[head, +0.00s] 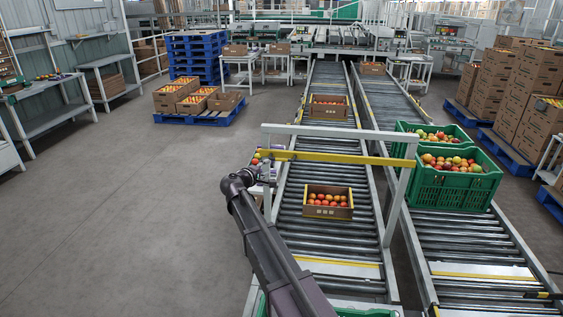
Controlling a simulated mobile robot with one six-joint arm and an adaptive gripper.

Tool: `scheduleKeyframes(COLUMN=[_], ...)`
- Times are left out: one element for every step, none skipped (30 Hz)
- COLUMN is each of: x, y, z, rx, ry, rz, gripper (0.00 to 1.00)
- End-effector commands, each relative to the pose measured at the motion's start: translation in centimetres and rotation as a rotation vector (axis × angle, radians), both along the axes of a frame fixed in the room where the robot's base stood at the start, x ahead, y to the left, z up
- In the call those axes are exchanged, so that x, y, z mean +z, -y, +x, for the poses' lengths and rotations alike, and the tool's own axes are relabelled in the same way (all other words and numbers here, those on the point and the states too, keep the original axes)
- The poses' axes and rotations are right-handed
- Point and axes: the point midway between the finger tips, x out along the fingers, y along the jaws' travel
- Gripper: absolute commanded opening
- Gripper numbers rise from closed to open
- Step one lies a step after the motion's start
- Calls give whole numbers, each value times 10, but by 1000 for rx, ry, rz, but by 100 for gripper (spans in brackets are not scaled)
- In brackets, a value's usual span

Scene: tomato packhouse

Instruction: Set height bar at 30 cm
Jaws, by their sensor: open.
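The yellow height bar (350,159) runs across a pale grey portal frame (340,132) over the left roller conveyor. It sits a little below the frame's top beam. It looks slightly tilted, its right end lower in the picture. My gripper (266,176) is beside the frame's left post, near and just below the bar's left end. It is small and partly hidden by my wrist; it appears open, and I cannot tell whether it touches the bar or post. No height scale is readable.
A carton of tomatoes (328,203) sits on the left conveyor (300,235) on the near side of the frame. Another carton (328,108) is beyond it. Green crates (452,188) of tomatoes stand on the right conveyor. The grey floor (120,210) at left is clear.

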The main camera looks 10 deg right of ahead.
Motion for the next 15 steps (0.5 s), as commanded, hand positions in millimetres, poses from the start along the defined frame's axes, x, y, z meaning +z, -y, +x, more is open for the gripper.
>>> scheduleKeyframes(x=[-2,-3,-4,-5,-6,-7,-8,-9,-10,-11,-12,-13,-14,-14,-16], y=[4,7,10,13,16,20,23,26,30,33,36,39,42,45,49], z=[6,9,14,17,20,25,28,32,36,40,43,48,51,55,59], rx=[-2,-2,-2,-2,-2,-1,-1,-2,-2,-1,-1,0,0,-1,-1], ry=[0,0,-1,0,1,1,0,0,0,0,0,0,0,0,0], rz=[0,0,0,0,0,1,1,1,1,1,1,1,1,1,1], gripper=[51,51,51,51,51,51,51,51,51,51,51,51,51,51,51])
